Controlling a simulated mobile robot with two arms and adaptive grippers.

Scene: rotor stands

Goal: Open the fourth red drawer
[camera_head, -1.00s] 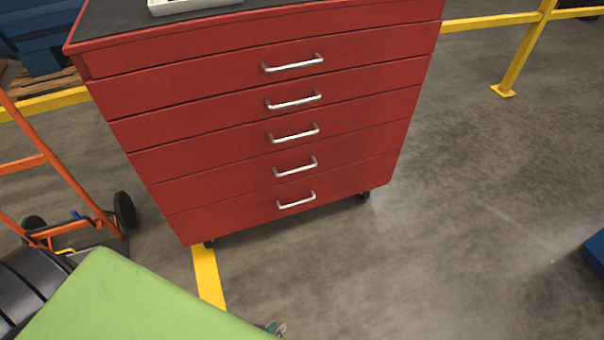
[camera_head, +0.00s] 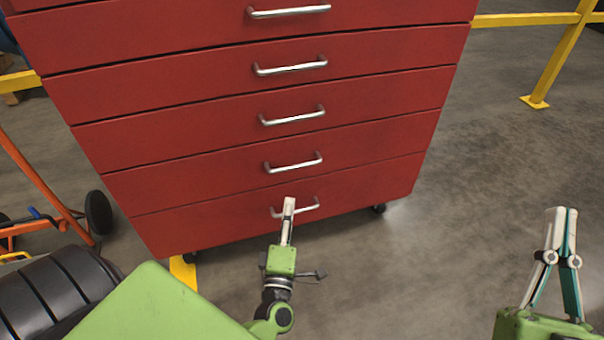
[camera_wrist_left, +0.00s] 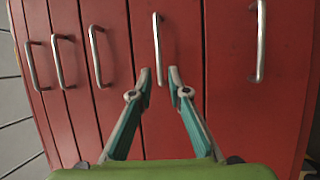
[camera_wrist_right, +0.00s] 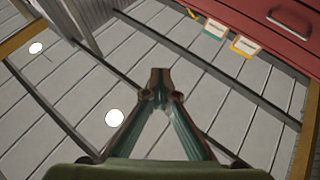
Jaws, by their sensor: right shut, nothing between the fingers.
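The red drawer cabinet (camera_head: 385,100) fills the head view, with silver bar handles down its front; the visible drawers look shut. The fourth red drawer (camera_head: 200,180) has its handle (camera_head: 293,162) second from the bottom. My left gripper (camera_head: 289,203) is in front of the cabinet and overlaps the bottom handle (camera_head: 308,210) in this view. In the left wrist view the left gripper (camera_wrist_left: 159,73) is open, its fingertips spread about the end of the handle second from the right (camera_wrist_left: 157,30); contact cannot be told. My right gripper (camera_head: 564,212) is shut and empty, right of the cabinet.
An orange hand truck (camera_head: 45,185) with black wheels stands left of the cabinet. A yellow rail (camera_head: 555,55) runs behind on the right. Grey floor (camera_head: 480,160) is clear right of the cabinet. The cabinet's top is outside the head view.

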